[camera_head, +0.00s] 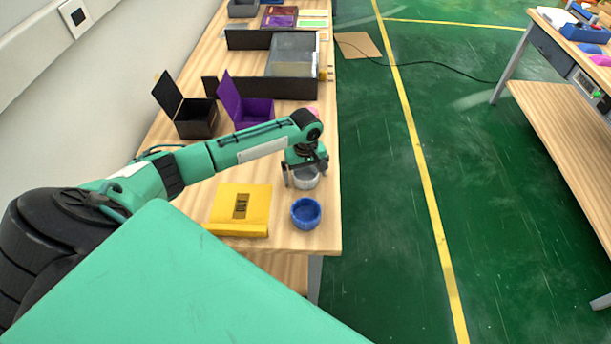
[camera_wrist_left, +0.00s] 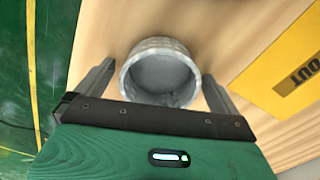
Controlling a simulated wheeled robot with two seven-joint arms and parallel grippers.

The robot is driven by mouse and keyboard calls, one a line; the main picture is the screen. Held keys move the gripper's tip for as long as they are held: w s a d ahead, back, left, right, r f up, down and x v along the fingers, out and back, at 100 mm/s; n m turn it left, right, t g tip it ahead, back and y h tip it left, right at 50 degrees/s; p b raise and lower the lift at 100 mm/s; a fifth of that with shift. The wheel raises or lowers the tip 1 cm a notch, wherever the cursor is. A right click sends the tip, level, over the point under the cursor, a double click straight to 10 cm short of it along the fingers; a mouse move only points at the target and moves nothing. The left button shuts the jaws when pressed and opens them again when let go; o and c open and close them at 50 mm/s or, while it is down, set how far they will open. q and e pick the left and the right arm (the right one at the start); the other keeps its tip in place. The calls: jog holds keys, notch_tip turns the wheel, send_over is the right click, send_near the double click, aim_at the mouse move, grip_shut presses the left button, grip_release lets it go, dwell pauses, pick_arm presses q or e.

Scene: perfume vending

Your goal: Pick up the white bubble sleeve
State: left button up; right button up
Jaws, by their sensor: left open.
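The white bubble sleeve (camera_head: 307,181) is a short, round, pale grey-white cup with an open top, standing on the wooden table near its right edge. In the left wrist view the sleeve (camera_wrist_left: 160,72) lies between the two fingers. My left gripper (camera_head: 306,178) is right above and around it, pointing down, with its fingers open on either side. In the left wrist view the gripper (camera_wrist_left: 160,85) shows a small gap to the sleeve at each finger. Whether the fingers touch it is hard to tell. My right gripper is not in view.
A blue round cup (camera_head: 306,214) stands just in front of the sleeve. Open black (camera_head: 196,118) and purple (camera_head: 256,110) boxes and a dark-framed glass tray (camera_head: 292,56) stand farther back. The table (camera_head: 290,243) ends close to the right.

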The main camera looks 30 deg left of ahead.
pick_arm(q)
jog(key=c, duration=1)
jog(key=shift+c, duration=0.2)
